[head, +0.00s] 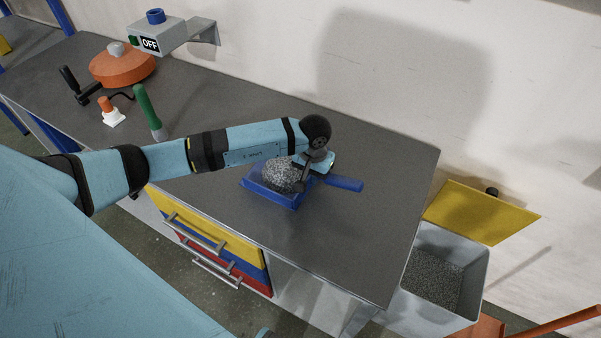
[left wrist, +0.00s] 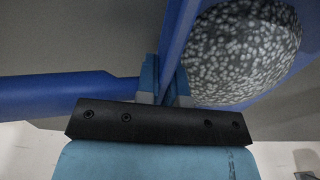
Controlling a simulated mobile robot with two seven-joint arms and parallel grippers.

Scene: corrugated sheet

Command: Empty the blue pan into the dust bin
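The blue pan (head: 270,194) rests on the grey worktop, its handle (head: 344,184) pointing right. A rounded heap of speckled grey dust (head: 281,176) lies in it; the heap also shows in the left wrist view (left wrist: 240,50). My left gripper (head: 303,183) is at the handle-side wall of the pan. In the left wrist view its fingers (left wrist: 164,85) stand on both sides of the thin blue wall and appear shut on it. The grey dust bin (head: 476,289) stands on the floor past the worktop's right end, its yellow lid (head: 482,211) open. Its inside looks speckled grey. My right gripper is out of view.
The worktop (head: 368,240) is clear between the pan and its right edge. An orange round lidded thing (head: 122,68), a green-handled tool (head: 147,108) and a grey box marked OFF (head: 158,35) are at the left. Drawers (head: 215,240) are below the front edge.

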